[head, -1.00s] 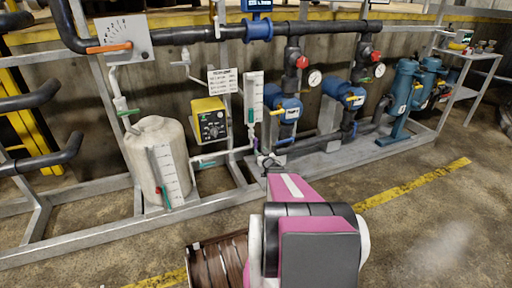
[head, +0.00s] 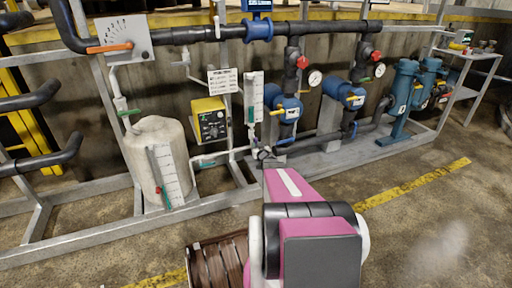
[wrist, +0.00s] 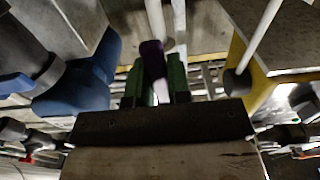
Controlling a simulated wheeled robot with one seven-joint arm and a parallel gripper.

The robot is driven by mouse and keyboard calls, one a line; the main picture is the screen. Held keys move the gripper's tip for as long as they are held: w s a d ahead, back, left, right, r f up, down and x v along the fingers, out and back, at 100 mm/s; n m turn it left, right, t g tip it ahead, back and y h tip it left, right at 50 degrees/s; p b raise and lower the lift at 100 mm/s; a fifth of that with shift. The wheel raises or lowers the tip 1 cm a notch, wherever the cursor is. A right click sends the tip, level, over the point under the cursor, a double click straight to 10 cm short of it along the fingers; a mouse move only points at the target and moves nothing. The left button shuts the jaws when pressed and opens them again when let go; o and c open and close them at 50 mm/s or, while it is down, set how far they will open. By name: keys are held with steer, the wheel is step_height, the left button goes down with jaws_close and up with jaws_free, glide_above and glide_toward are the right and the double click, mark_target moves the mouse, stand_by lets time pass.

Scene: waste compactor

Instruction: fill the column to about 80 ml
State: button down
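The column is a narrow upright tube with a white scale board (head: 254,97), on the rack left of the blue pumps in the head view. A teal-green part shows on its lower left side; I cannot read the level or the numbers. In the wrist view a purple handle (wrist: 152,60) lies on a white pipe, between the two green fingers of my gripper (wrist: 155,88). The fingers stand apart with the handle between them; whether they press on it is unclear.
A whitish tank (head: 158,150) with its own scale board (head: 167,176) stands to the left. A yellow control box (head: 210,119) is left of the column, blue pumps (head: 289,108) to its right. The metal frame's low rail (head: 100,240) runs along the front. Floor at right is clear.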

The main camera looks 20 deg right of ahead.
steer(key=shift+a, duration=0.1)
steer(key=shift+s+a+r+m, duration=0.1)
steer(key=shift+a+r+m, duration=0.55)
steer(key=shift+m, duration=2.35)
steer(key=shift+w+a+r+m, duration=0.1)
steer(key=shift+a+r+m, duration=0.5)
steer(key=shift+m, duration=2.4)
steer(key=shift+s+a+r+m, duration=0.1)
steer(key=shift+a+r+m, duration=0.5)
steer(key=shift+m, duration=2.4)
steer(key=shift+d, duration=0.1)
steer(key=c, duration=1.1)
jaws_free()
steer(key=shift+o, duration=0.2)
steer(key=shift+s+r, duration=0.1)
steer(key=s, duration=1)
steer(key=shift+s+d, duration=0.15)
steer(key=shift+s, duration=0.15)
